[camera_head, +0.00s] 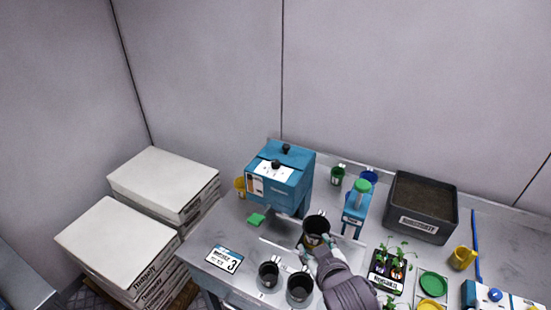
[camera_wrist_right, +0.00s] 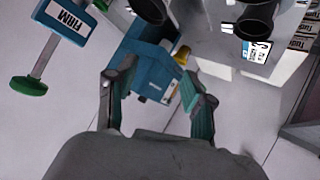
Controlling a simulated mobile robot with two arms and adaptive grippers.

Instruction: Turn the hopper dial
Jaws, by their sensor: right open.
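The blue hopper (camera_head: 262,185) stands on the bench at the back left of the work area. A black dial knob (camera_head: 276,165) sits on its white panel, and another black knob (camera_head: 286,148) is on its top. My right gripper (camera_head: 319,246) is in front of the hopper and to its right, apart from the dial, overlapping a black pot (camera_head: 316,224) in the head view. In the right wrist view its fingers (camera_wrist_right: 158,92) are spread and empty, with the blue hopper (camera_wrist_right: 145,62) beyond them. The dial is not clear there. My left gripper is not in view.
Two black pots (camera_head: 268,274) stand at the bench front. A blue press (camera_head: 352,219) with a green handle is right of the hopper, then a dark soil bin (camera_head: 420,226). Stacked boxes (camera_head: 120,245) stand beside the bench.

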